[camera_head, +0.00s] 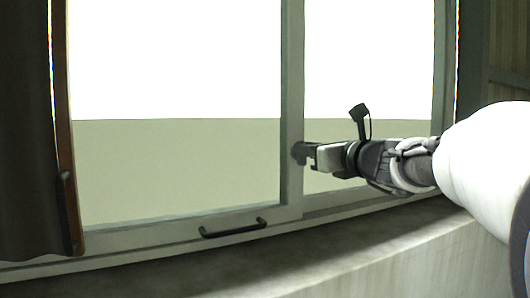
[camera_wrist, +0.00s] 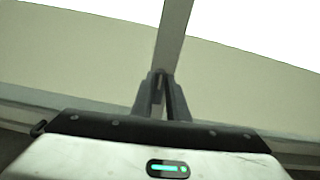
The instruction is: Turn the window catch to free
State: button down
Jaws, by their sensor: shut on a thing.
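The window catch (camera_head: 298,152) is a small dark piece on the grey-green upright (camera_head: 292,60) between the two panes. My gripper (camera_head: 307,153) reaches it from the right, with its fingertips at the upright. In the wrist view my gripper (camera_wrist: 160,80) has its two dark fingers drawn together at the foot of the visible upright (camera_wrist: 172,35). It is shut on the catch, and the fingers hide most of it. I cannot tell which way the catch is turned.
A dark pull handle (camera_head: 233,228) is on the bottom rail. A dark curtain (camera_head: 28,130) hangs at the left beside a brown-edged frame with another handle (camera_head: 69,210). A bare sill (camera_head: 330,245) runs below the window.

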jog(key=shift+s+a+f+n+b, duration=0.1)
jog(key=shift+a+f+n+b, duration=0.15)
jog(key=shift+n+b, duration=2.6)
jog(key=shift+s+a+f+n+b, duration=0.1)
jog(key=shift+a+f+n+b, duration=0.1)
jog(key=shift+n+b, duration=2.65)
jog(key=shift+s+a+f+n+b, duration=0.1)
jog(key=shift+a+f+n+b, duration=0.15)
jog(key=shift+n+b, duration=2.6)
jog(key=shift+n, duration=0.25)
jog(key=c, duration=1.7)
grip_release()
